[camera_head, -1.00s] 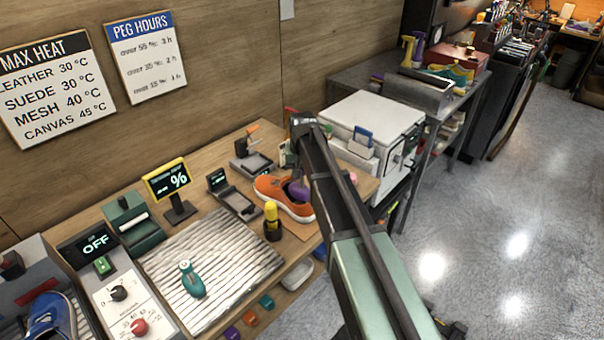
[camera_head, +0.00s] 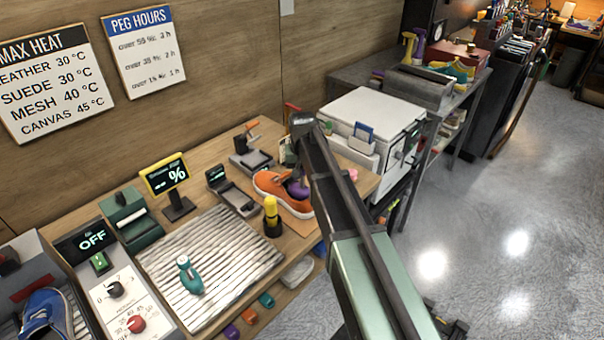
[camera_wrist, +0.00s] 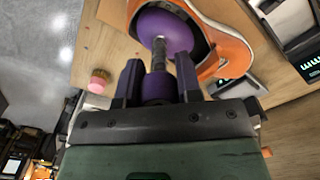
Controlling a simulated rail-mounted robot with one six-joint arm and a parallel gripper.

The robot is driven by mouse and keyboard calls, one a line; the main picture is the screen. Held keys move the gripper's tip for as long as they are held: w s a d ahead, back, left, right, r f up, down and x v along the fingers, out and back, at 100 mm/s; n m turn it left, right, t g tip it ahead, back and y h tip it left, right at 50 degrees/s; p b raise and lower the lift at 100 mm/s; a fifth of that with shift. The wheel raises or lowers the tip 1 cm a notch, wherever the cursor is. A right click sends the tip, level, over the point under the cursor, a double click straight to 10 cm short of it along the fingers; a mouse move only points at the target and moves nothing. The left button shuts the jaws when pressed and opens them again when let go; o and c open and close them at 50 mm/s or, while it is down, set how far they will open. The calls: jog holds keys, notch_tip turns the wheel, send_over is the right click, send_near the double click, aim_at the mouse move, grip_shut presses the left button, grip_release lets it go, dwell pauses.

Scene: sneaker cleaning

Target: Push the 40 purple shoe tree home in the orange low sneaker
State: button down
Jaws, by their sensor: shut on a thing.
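The orange low sneaker (camera_head: 277,186) lies on a tan mat on the bench in the head view, partly hidden by my arm. In the wrist view the sneaker (camera_wrist: 228,45) shows at the top, its opening facing the gripper. The purple shoe tree (camera_wrist: 164,26) has its rounded purple part within the opening and a metal stem reaching back to my gripper (camera_wrist: 157,70). It also shows in the head view (camera_head: 298,188). How deep the tree sits is not clear.
A yellow-capped bottle (camera_head: 271,216) stands close in front of the sneaker. A small scale-like device (camera_head: 236,196) lies to its left. A white cabinet (camera_head: 374,116) stands beyond the bench on the right.

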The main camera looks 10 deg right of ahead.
aim_at(302, 187)
jog(key=shift+f+b, duration=2.05)
jog(key=shift+f, duration=0.1)
jog(key=c, duration=0.7)
grip_release()
jog(key=shift+r, duration=0.2)
notch_tip(302, 187, up, 11)
jog(key=p, duration=1.1)
jog(key=shift+f, duration=0.2)
jog(key=s, duration=0.8)
jog(key=s+f+n+b, duration=0.1)
jog(key=s, duration=0.7)
jog(key=s+f+n+b, duration=0.1)
jog(key=s, duration=0.8)
jog(key=shift+a+f, duration=0.25)
jog(key=shift+a, duration=0.05)
